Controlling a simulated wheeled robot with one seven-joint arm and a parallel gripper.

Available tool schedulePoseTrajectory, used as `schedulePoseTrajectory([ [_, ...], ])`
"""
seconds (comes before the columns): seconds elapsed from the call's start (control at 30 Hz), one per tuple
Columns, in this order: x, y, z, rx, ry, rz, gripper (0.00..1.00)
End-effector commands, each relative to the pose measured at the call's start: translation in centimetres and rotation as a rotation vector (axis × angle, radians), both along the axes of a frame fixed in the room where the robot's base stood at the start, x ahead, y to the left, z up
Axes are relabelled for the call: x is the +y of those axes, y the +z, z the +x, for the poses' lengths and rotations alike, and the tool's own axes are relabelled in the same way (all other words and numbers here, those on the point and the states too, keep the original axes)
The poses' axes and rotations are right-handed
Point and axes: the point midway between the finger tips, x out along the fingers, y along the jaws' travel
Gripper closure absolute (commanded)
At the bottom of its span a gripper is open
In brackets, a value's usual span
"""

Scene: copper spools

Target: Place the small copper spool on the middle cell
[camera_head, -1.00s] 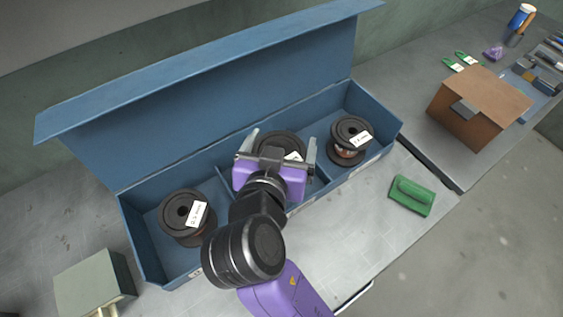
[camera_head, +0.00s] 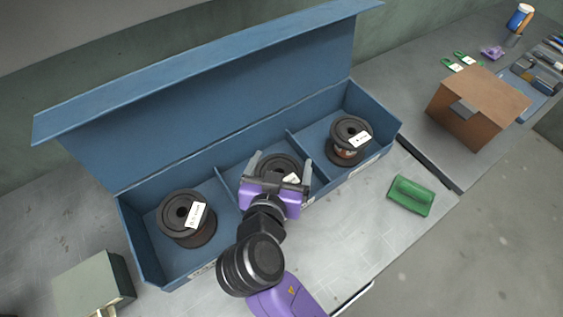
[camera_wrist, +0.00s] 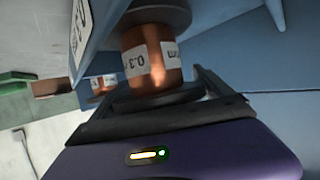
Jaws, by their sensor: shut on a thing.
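My gripper (camera_head: 280,169) is shut on a copper spool (camera_head: 276,165) with dark flanges and a white label. The spool is at the middle cell of the long blue box (camera_head: 132,238), between its two dividers. In the wrist view the copper winding (camera_wrist: 150,52) and its label show between the fingers, close to a blue wall. I cannot tell whether the spool touches the cell floor; my gripper hides the front of that cell. One other spool (camera_head: 178,212) stands in the left cell and another (camera_head: 350,132) in the right cell.
The box lid (camera_head: 220,90) stands open behind the cells. A green pouch-like object (camera_head: 410,196) lies to the right on the grey table. A brown cardboard box (camera_head: 478,105) stands further right. A grey-green box (camera_head: 92,285) is at the lower left.

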Motion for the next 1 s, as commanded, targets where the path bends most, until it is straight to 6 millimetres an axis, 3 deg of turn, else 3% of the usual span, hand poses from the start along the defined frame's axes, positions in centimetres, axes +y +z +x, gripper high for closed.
schedulePoseTrajectory([
  [0.07,0.0,-0.1,0.0,-0.004,0.000,0.001,0.83],
  [0.1,0.0,-0.3,0.0,0.000,0.000,0.000,0.08],
  [0.13,0.0,-0.2,0.0,0.000,0.000,0.000,0.03],
  [0.5,0.0,0.3,0.0,0.000,0.000,0.000,0.00],
  [0.67,0.5,1.0,-2.2,-0.002,0.003,0.001,0.00],
  [1.0,1.7,3.5,-8.4,0.000,0.003,0.001,0.00],
])
